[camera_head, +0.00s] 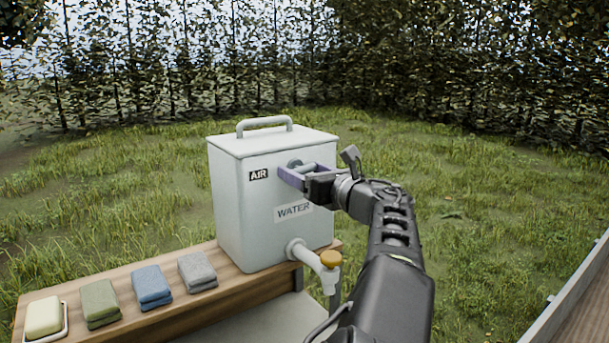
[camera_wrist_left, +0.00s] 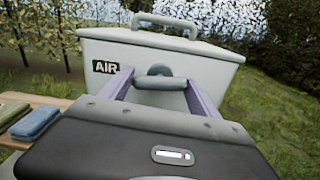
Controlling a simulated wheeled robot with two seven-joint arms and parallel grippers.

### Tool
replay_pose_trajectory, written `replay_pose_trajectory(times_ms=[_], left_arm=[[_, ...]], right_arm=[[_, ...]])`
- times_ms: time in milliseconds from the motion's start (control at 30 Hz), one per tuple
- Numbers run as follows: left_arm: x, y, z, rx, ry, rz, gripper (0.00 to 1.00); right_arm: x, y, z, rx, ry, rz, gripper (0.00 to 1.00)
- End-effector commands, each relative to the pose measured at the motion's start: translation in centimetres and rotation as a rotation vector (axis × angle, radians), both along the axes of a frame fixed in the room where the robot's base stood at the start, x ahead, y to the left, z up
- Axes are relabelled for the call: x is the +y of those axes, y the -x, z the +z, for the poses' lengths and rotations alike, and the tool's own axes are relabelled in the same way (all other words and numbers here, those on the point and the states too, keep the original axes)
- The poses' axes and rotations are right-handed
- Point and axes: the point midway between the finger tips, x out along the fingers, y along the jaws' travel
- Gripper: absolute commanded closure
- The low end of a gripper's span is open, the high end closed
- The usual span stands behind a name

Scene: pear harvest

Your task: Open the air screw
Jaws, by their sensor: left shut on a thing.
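The white water container (camera_head: 236,205) stands on a wooden shelf, its front marked with an AIR label (camera_head: 259,174) and a WATER label (camera_head: 293,211). The grey air screw (camera_head: 294,163) sticks out of the front beside the AIR label. My left gripper (camera_head: 304,172) is at the screw, its purple fingers on either side of it and shut on it. In the left wrist view the screw (camera_wrist_left: 160,77) lies crosswise between the two fingers, with the container behind. The screw's thread is hidden. My right gripper is in neither view.
A tap with an orange knob (camera_head: 330,259) sticks out low on the container, below my left arm. A soap dish (camera_head: 44,319) and folded green (camera_head: 100,303), blue (camera_head: 151,286) and grey (camera_head: 197,270) cloths lie along the shelf to the left. Grass lies behind.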

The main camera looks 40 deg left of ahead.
Motion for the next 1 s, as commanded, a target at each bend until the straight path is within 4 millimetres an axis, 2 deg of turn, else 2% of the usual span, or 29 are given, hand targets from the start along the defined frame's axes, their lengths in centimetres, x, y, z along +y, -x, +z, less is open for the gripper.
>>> replay_pose_trajectory(times_ms=[367,1000], left_arm=[[0.2,0.1,-0.5,-0.293,0.089,0.004,0.69],[0.2,0.1,-0.8,-0.877,0.266,0.005,0.69]], right_arm=[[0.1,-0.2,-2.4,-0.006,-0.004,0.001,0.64],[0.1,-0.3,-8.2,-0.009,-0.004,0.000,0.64]])
